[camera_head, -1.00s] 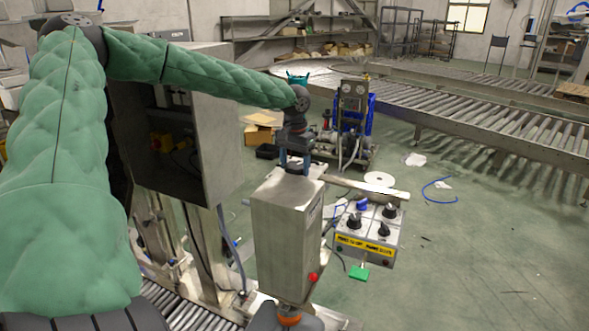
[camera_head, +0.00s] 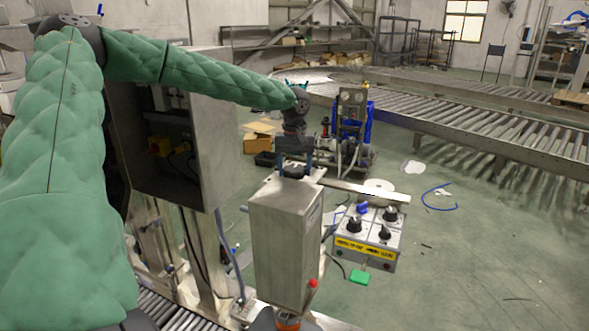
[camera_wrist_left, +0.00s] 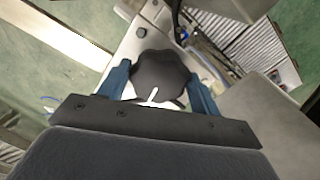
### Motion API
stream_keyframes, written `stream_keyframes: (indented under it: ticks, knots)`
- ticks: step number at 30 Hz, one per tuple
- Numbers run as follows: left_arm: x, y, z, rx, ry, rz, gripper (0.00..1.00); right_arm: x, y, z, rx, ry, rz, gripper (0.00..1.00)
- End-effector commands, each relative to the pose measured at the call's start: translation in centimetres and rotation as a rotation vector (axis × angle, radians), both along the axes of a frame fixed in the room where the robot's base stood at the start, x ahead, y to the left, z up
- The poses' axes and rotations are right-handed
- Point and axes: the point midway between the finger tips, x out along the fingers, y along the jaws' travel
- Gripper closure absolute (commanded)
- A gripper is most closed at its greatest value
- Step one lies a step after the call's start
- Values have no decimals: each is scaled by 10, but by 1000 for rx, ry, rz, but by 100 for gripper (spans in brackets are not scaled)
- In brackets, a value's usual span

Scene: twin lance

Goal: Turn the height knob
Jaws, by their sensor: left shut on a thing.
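The height knob (camera_wrist_left: 160,78) is a dark, lobed knob with a white pointer line, seen in the left wrist view. It sits on top of the upright metal box (camera_head: 285,240) in the head view, where my gripper largely hides it. My left gripper (camera_head: 294,168) comes down on it from above, with one blue finger on each side. In the left wrist view the fingers of my left gripper (camera_wrist_left: 160,85) flank the knob and are shut on it. The white line points toward the gripper's dark palm bar. My right gripper is not in view.
A control box (camera_head: 367,240) with several black knobs and a yellow label hangs to the right of the metal box. A red button (camera_head: 313,283) sticks out low on the metal box. An open cabinet (camera_head: 175,130) stands at left. Roller conveyors (camera_head: 480,120) run behind.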

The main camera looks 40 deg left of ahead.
Motion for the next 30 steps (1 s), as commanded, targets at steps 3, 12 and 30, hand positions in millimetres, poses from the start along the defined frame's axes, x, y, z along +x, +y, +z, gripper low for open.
stream_keyframes:
  ticks: [3,12,30]
  knots:
    - [1,1,2,1,-4,10,59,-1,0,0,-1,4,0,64]
    - [1,1,2,1,-4,10,59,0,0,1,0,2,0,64]
    - [1,0,11,-1,-5,10,14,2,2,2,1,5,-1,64]
